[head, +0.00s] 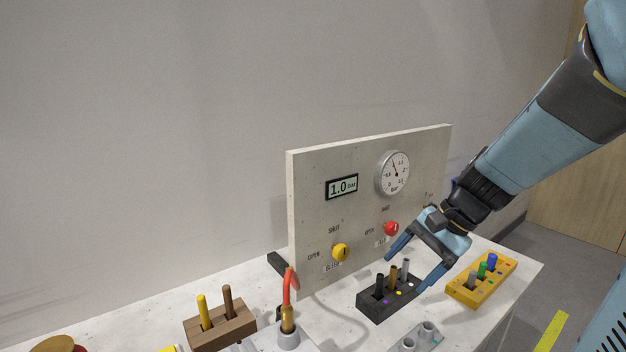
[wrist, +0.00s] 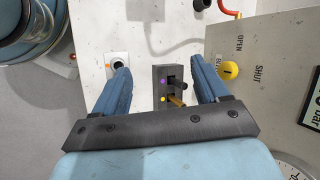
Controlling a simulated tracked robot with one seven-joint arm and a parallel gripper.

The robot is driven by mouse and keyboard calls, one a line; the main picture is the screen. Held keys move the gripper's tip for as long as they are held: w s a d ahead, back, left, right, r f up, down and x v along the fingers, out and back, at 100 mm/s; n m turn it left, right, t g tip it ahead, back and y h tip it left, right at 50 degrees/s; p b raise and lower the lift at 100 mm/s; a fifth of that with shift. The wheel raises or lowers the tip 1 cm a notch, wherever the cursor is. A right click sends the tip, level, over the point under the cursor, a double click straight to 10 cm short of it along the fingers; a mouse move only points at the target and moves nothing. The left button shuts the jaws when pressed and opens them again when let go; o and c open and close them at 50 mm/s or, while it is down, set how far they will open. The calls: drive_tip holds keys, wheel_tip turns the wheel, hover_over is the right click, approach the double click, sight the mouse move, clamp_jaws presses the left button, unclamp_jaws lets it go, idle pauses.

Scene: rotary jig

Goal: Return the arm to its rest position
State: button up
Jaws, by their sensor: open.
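My gripper (head: 412,264) is open and empty, with its two blue fingers spread. In the head view it is in front of the panel's right part, above and around the level of a black block (head: 375,307) that holds several upright pegs. In the wrist view the gap between the fingers (wrist: 160,82) frames the black block (wrist: 160,72) with its purple and yellow dots. My arm comes down from the upper right. I cannot tell how high the fingertips are above the block.
An upright panel (head: 310,180) carries a gauge (head: 393,173), a display (head: 342,187), a yellow knob (head: 341,252) and a red knob (head: 391,229).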

drive_tip(key=s+d+r+n+t+h, duration=0.4)
drive_tip(key=s+d+r+n+h, duration=0.1)
drive_tip(key=s+r+n+h, duration=0.1)
wheel_tip(320, 180, up, 4)
drive_tip(key=shift+s+f+n+t, duration=0.15)
drive_tip(key=shift+s+n+t, duration=0.25)
drive_tip(key=shift+s+n, duration=0.5)
drive_tip(key=shift+w, duration=0.1)
